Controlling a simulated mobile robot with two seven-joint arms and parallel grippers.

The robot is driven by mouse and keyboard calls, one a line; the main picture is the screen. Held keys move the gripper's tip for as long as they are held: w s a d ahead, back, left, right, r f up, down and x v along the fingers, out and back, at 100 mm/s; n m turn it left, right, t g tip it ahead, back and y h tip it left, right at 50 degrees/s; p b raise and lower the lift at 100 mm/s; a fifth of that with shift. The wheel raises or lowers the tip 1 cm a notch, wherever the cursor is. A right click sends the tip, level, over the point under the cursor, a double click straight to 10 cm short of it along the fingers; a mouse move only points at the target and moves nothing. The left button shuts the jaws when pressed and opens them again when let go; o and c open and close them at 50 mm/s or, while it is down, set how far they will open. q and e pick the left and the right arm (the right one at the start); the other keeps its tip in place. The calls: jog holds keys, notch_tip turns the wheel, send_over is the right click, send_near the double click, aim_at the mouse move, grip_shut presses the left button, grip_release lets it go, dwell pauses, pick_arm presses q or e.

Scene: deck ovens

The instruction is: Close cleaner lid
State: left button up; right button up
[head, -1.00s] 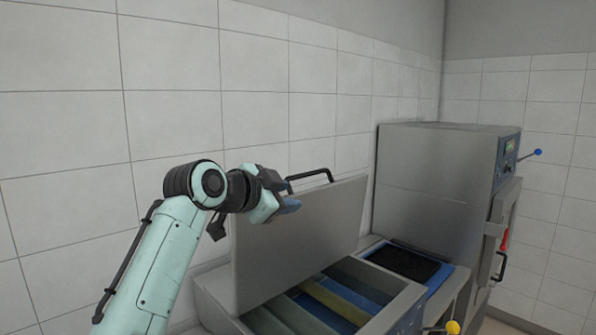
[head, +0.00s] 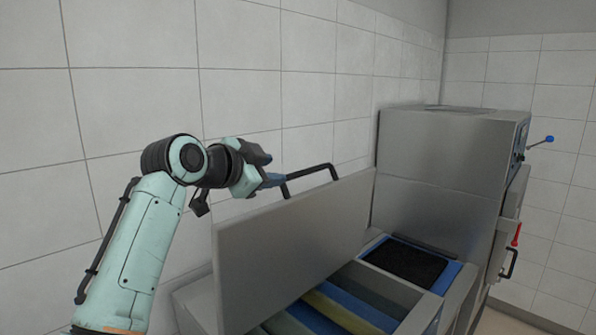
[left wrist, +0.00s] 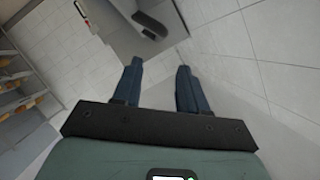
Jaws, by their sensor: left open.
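The cleaner's grey metal lid (head: 295,250) stands raised, nearly upright, over the open cleaner body (head: 195,295) in the head view. A black bar handle (head: 318,169) is fixed on its top edge. My left gripper (head: 272,173) is open at the handle's left end, above the lid's top edge; I cannot tell whether it touches the handle. In the left wrist view, the two dark blue fingers (left wrist: 159,70) are apart, with nothing visible gripped between them. My right gripper is out of view.
The open cleaner holds coloured strips (head: 345,310) in its compartments. A blue-edged dark panel (head: 405,262) lies to their right. A tall metal oven (head: 440,165) stands at the right. A tiled wall (head: 140,100) runs behind.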

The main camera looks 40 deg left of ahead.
aim_at(301, 173)
pick_arm(q)
jog(key=p+x, duration=0.2)
jog(key=x, duration=1)
jog(key=shift+w+a, duration=0.1)
jog(key=shift+w, duration=0.15)
jog(key=shift+f, duration=0.1)
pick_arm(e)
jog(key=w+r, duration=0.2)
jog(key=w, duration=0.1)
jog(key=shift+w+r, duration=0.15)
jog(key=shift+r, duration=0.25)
pick_arm(q)
jog(key=shift+s, duration=0.1)
grip_shut()
